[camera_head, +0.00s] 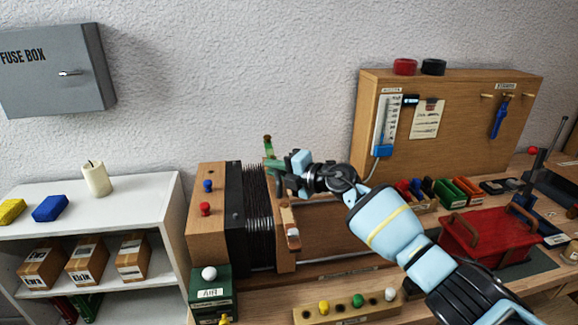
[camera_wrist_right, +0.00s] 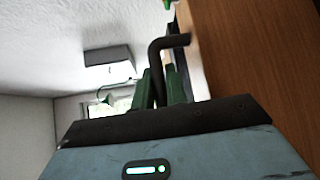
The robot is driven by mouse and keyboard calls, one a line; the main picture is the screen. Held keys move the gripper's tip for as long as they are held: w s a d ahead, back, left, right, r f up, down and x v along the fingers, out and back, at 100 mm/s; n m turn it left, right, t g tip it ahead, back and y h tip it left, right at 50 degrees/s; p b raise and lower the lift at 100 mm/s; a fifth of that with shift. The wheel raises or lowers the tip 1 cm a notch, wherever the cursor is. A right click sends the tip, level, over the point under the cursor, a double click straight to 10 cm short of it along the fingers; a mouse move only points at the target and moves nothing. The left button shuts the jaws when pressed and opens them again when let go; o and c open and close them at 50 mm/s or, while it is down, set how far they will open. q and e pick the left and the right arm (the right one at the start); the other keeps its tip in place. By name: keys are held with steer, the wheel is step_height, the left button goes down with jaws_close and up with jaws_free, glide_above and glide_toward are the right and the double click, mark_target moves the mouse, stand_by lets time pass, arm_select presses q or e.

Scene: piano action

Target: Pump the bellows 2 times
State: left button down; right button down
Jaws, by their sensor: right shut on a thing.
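The bellows (camera_head: 258,220) has black pleats between a wooden end block (camera_head: 204,227) on the left and a wooden board (camera_head: 286,247) on the right. The pleats look close together. My right gripper (camera_head: 271,158) is at the top of the right-hand board, its arm reaching in from the lower right. In the right wrist view its green fingers (camera_wrist_right: 163,90) are shut on a dark bent handle (camera_wrist_right: 158,55) beside a wooden face. The grip itself is partly hidden in the head view. My left gripper is not in view.
Rails (camera_head: 330,268) run right of the bellows. A green AIR box (camera_head: 211,292) with a white knob stands in front, near a strip of coloured knobs (camera_head: 347,307). A white shelf (camera_head: 140,195) stands left. A red lidded box (camera_head: 489,237) and small trays lie right.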

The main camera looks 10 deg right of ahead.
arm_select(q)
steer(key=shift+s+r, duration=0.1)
arm_select(e)
steer(key=shift+s+a, duration=0.1)
steer(key=shift+a, duration=0.25)
steer(key=c, duration=1.4)
jaws_free()
steer(key=shift+a, duration=0.2)
steer(key=shift+c, duration=0.2)
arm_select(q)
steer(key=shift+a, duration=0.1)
arm_select(e)
steer(key=shift+d, duration=0.15)
